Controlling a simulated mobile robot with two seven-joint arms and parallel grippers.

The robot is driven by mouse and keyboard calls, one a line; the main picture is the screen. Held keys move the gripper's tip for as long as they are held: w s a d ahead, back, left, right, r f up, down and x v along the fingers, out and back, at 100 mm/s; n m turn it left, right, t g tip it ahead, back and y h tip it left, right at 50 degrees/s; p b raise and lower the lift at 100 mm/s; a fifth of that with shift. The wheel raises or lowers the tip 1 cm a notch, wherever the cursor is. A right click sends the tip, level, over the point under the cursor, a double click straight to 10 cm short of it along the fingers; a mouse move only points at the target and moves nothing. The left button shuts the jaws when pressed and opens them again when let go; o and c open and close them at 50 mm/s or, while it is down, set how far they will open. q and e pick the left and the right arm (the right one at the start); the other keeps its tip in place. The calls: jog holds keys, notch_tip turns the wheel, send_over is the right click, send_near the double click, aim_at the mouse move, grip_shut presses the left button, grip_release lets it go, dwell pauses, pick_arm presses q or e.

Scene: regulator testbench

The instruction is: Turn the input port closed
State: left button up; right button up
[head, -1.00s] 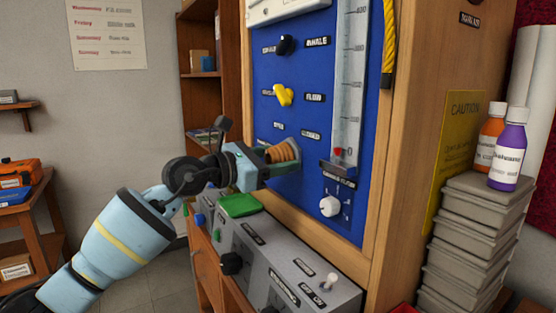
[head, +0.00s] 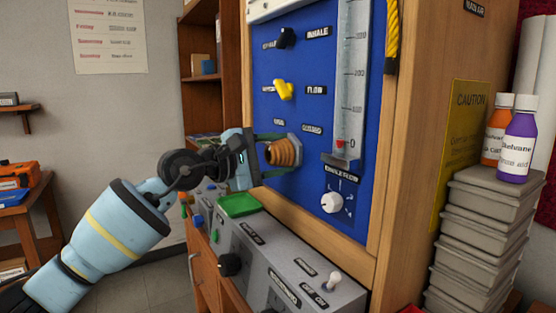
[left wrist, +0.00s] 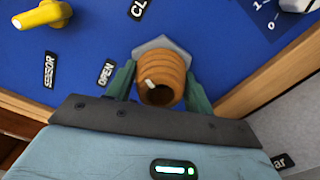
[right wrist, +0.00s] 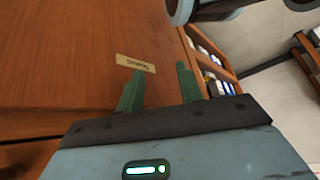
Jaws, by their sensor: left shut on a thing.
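The input port appears to be the orange-brown ribbed knob (head: 284,153) with a grey hexagonal base on the blue panel (head: 362,210). My left gripper (head: 270,154) reaches it from the left and is shut on it. In the left wrist view the knob (left wrist: 168,72) sits between the two green fingers, one on each side. A pale mark on its face points up and left, toward the OPEN label (left wrist: 106,72). The CLOSED label (head: 312,129) is up and right of the knob. My right gripper (right wrist: 158,88) is open and empty, facing a wooden front with a small label.
A yellow knob (head: 283,90) and a black knob (head: 286,38) are above the port. A white dial (head: 331,203) and a clear flow tube (head: 349,90) are to its right. A grey control box (head: 290,265) with a green tray (head: 239,205) lies below.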

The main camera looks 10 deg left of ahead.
pick_arm(q)
jog(key=m+b, duration=0.1)
jog(key=m, duration=0.2)
jog(key=shift+f, duration=0.1)
jog(key=shift+m, duration=0.7)
jog(key=o, duration=0.9)
jog(key=shift+o, duration=0.3)
